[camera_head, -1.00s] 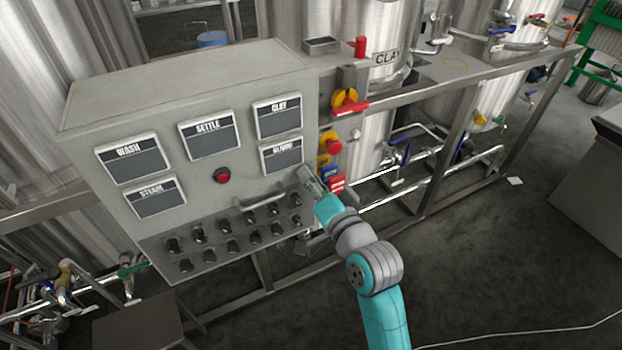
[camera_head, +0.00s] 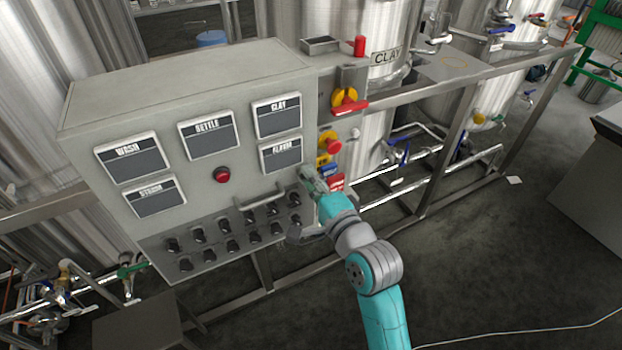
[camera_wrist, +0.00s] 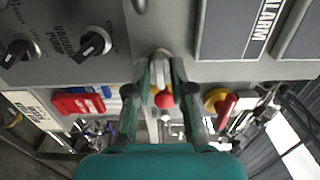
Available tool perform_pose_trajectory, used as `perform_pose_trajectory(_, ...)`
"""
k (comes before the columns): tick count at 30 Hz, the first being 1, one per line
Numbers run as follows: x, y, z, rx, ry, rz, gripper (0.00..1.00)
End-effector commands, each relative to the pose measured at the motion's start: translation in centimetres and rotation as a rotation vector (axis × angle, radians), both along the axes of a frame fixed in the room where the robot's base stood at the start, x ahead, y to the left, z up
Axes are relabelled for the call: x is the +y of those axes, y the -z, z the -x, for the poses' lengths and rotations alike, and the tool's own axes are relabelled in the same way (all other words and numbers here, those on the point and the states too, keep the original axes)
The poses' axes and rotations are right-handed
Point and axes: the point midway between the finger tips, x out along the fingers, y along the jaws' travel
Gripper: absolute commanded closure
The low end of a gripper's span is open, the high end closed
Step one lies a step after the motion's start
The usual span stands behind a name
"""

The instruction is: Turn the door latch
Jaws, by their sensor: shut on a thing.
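The door latch (camera_wrist: 159,66), a small silver piece on the front of the grey control cabinet (camera_head: 190,90), sits between my gripper's fingers in the wrist view. My gripper (camera_wrist: 160,88) is shut on it, with one dark finger on each side. In the head view my gripper (camera_head: 311,181) is at the right edge of the cabinet front, just below the lower right display. There the latch is hidden behind the fingers, and its exact angle cannot be told.
Rows of black knobs (camera_head: 230,241) and a bar handle (camera_head: 262,197) lie left of my gripper. A red button (camera_head: 332,146) and a red-and-yellow switch (camera_head: 346,99) stand on the right side. Steel frame rails (camera_head: 440,150) and tanks stand behind.

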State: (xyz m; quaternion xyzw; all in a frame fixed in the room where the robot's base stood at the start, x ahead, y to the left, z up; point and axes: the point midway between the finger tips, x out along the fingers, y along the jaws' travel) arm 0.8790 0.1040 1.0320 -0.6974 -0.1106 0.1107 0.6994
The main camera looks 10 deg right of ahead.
Motion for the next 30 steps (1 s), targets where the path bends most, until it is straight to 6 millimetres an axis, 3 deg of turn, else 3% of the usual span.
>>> perform_pose_trajectory(14, -0.1, 0.1, 0.0, 0.006, 0.001, -0.012, 1.0)
perform_pose_trajectory(15, -0.1, 0.1, 0.0, 0.006, 0.001, -0.012, 0.7)
perform_pose_trajectory(16, -0.1, 0.1, 0.0, 0.006, 0.001, -0.012, 0.65)
perform_pose_trajectory(26, -0.1, 0.1, 0.1, 0.005, 0.001, -0.011, 0.65)
perform_pose_trajectory(30, -0.4, 0.1, 1.2, 0.005, 0.001, -0.011, 0.65)
